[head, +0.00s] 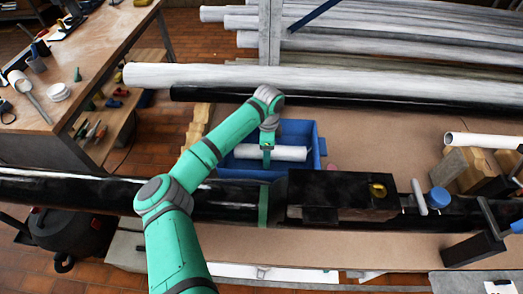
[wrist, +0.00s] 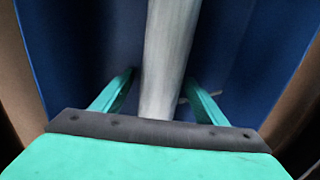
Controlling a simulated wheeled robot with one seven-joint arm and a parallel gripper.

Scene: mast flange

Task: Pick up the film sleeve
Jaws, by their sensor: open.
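The film sleeve looks to be the pale grey-white roll (head: 277,153) lying across the inside of a blue bin (head: 313,133). In the wrist view the roll (wrist: 168,60) runs away from me between the two green fingers of my gripper (wrist: 158,88). The fingers are open, one on each side of the roll, with gaps between them and it. In the head view my gripper (head: 267,155) is down in the bin over the roll's middle. My gripper hides part of the roll, and the wrist view does not show how deep the fingers reach.
The bin's blue walls (wrist: 60,50) stand close on both sides. A long black pipe (head: 240,200) and a black block (head: 335,190) lie in front of the bin. Another black pipe (head: 400,107) and long pale pipes (head: 330,77) lie behind it. Brown board (head: 390,135) is bare to the right.

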